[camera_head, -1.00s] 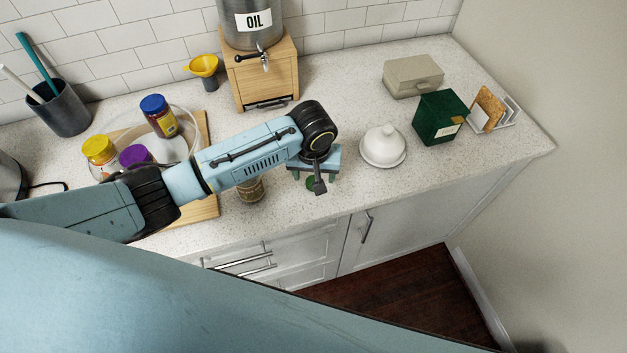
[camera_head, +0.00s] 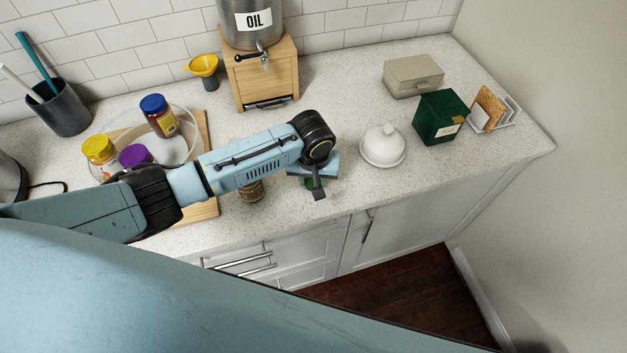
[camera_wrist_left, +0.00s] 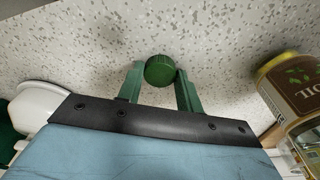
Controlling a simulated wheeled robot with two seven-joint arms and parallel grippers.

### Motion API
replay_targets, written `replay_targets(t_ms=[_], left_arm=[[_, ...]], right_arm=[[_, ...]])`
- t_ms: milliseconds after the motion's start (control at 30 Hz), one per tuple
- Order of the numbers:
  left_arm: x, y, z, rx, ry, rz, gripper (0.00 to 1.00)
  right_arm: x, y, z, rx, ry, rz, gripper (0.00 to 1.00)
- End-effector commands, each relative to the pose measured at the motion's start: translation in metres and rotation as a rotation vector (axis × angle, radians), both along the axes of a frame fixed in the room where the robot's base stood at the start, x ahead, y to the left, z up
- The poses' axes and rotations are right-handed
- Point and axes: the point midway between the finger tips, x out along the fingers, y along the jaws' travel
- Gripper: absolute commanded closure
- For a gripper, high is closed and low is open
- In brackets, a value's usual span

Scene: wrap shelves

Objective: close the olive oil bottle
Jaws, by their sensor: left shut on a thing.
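My left gripper (camera_wrist_left: 160,82) is shut on the round green cap (camera_wrist_left: 159,70), which sits between its two green fingertips. In the head view my left gripper (camera_head: 314,182) is low over the front of the counter; I cannot tell whether the cap touches the counter. The olive oil bottle (camera_head: 251,190) stands left of the gripper near the counter's front edge, its upper part hidden by my left arm. In the left wrist view the bottle (camera_wrist_left: 298,92) is at the right edge, apart from the cap, with part of an OIL label showing. My right gripper is not in view.
A white lidded dish (camera_head: 383,147) stands close right of the gripper. A green box (camera_head: 440,117) and a beige box (camera_head: 413,76) are farther right. A wooden board (camera_head: 206,150) with jars is left. The oil dispenser (camera_head: 252,25) stands on a wooden stand behind.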

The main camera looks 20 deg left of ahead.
Motion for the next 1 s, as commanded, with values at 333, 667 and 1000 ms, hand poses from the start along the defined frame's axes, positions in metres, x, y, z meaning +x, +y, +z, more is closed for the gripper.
replay_targets(t_ms=[333, 667, 1000], left_arm=[[0.001, 0.000, 0.009, -0.003, -0.003, 0.000, 0.86], [0.001, 0.000, 0.072, -0.002, -0.004, 0.001, 0.86], [0.000, 0.000, 0.100, -0.001, 0.001, 0.001, 0.86]], right_arm=[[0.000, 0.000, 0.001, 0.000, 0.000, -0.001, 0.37], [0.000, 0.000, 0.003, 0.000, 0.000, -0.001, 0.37], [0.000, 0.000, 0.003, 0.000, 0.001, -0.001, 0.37]])
